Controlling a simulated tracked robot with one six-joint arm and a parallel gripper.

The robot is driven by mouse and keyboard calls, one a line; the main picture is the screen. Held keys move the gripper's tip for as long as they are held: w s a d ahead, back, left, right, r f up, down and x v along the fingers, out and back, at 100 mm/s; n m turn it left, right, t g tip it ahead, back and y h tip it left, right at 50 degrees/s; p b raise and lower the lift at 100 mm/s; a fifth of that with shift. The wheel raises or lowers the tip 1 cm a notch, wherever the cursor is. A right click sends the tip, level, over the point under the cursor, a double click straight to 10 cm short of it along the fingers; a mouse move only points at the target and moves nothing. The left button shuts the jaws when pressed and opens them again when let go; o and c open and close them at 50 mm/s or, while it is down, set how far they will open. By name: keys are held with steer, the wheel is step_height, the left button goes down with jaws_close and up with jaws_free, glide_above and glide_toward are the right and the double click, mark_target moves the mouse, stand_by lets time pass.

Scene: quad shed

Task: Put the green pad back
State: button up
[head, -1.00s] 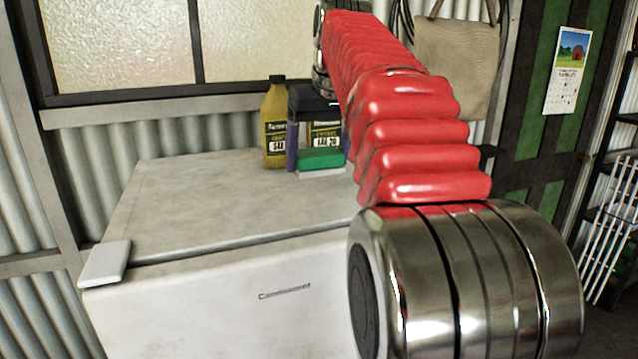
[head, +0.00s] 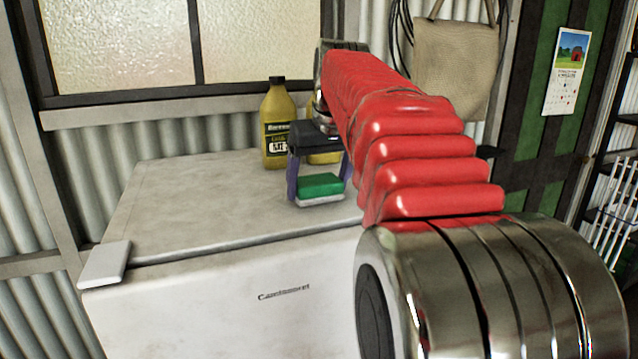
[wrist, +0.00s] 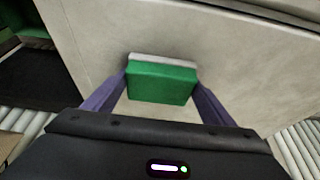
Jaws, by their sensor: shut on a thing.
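The green pad (head: 321,184) is a small block, green with a pale grey-white layer along one side. It also shows in the wrist view (wrist: 161,82), between the two purple fingers. My gripper (head: 319,188) is shut on the pad and holds it over the front part of the white chest top. In the head view the pale layer is the lower one. I cannot tell whether the pad touches the chest top.
The white chest freezer (head: 190,207) has a mostly bare lid. A yellow oil bottle (head: 278,125) stands at its back, with another partly hidden behind my gripper. A cloth bag (head: 455,70) hangs on the wall, and a calendar (head: 567,72) hangs at the right.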

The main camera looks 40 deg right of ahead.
steer(key=shift+f, duration=0.1)
steer(key=o, duration=1.4)
steer(key=v, duration=1.2)
